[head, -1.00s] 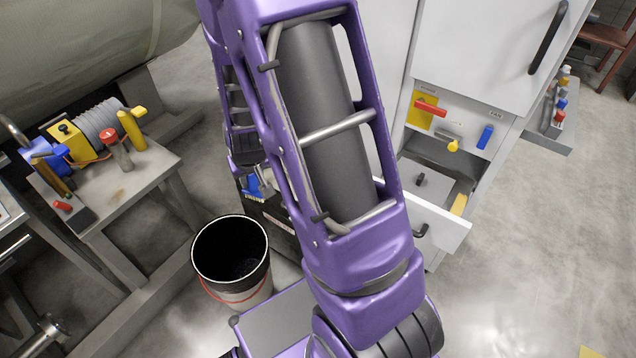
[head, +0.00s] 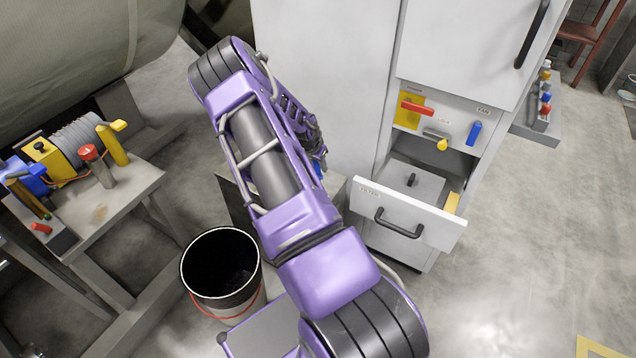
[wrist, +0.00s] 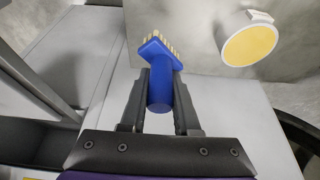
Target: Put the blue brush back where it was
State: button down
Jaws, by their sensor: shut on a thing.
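The blue brush (wrist: 158,52) shows in the wrist view with pale bristles at its far end. My gripper (wrist: 160,85) is shut on its blue handle, one finger on each side. In the head view my arm hides most of the gripper, and only a small bit of blue (head: 318,168) shows beside my arm, in front of the cabinet. I cannot tell from the frames where the brush was before.
A white cabinet (head: 320,70) has an open drawer (head: 408,215) with a grey lidded box and a yellow item inside. A black bucket (head: 221,268) stands on the floor. A workbench (head: 105,205) with tools is at left.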

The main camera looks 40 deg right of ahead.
jog(key=shift+f, duration=2.9)
jog(key=shift+b, duration=0.3)
jog(key=shift+f, duration=0.2)
jog(key=c, duration=0.6)
grip_release()
jog(key=shift+c, duration=0.2)
jog(key=p+v, duration=0.2)
jog(key=v, duration=1)
jog(key=shift+r, duration=0.2)
jog(key=shift+w, duration=0.1)
